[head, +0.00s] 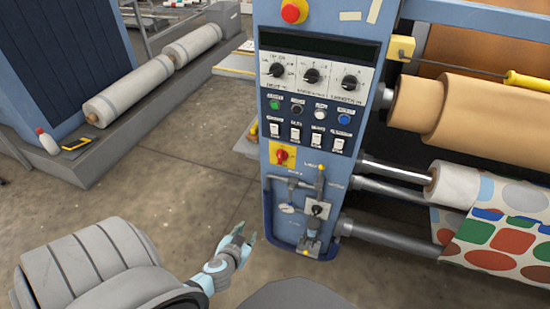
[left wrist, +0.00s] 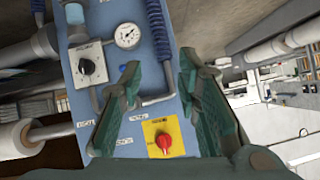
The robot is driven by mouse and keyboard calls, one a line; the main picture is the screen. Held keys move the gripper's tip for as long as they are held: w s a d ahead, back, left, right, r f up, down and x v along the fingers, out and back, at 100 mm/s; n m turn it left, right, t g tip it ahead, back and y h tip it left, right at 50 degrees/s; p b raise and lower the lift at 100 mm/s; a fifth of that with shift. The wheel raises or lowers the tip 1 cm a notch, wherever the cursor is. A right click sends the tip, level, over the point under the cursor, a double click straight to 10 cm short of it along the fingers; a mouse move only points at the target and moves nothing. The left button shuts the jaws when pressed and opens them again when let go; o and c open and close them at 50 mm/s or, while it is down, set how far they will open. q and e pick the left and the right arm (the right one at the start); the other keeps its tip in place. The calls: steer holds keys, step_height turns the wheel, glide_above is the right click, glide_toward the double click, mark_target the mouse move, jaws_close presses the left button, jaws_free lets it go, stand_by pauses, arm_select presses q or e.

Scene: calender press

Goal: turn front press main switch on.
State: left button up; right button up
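The front press (head: 270,190) has a blue control panel. Its main switch (head: 281,156) is a red rotary knob on a yellow plate, low on the panel's left side. In the left wrist view the red knob (left wrist: 164,142) shows on its yellow plate at the bottom, between the bases of my fingers. My left gripper (head: 245,235) is open and empty, below and left of the switch in the head view and apart from it. The gripper also shows in the left wrist view (left wrist: 160,75), fingers spread. My right gripper is not in view.
A red emergency button (head: 294,11) tops the panel. Dials (head: 312,75), coloured push buttons (head: 274,105) and white rocker switches (head: 295,134) sit above the main switch. Pipes, a gauge and a black selector (head: 317,208) sit below.

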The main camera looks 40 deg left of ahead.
arm_select(q)
steer(key=w+r+n+t+b, duration=0.1)
steer(key=w+r+t+b, duration=0.2)
steer(key=w+r, duration=0.15)
steer(key=n+t+y+b, duration=0.1)
steer(key=t+b, duration=0.1)
steer(key=t, duration=0.2)
glide_toward(279, 160)
steer(key=x, duration=0.7)
steer(key=shift+w+r, duration=0.2)
steer(key=shift+w, duration=0.15)
steer(key=shift+w+a, duration=0.2)
steer(key=shift+w, duration=0.3)
jaws_close()
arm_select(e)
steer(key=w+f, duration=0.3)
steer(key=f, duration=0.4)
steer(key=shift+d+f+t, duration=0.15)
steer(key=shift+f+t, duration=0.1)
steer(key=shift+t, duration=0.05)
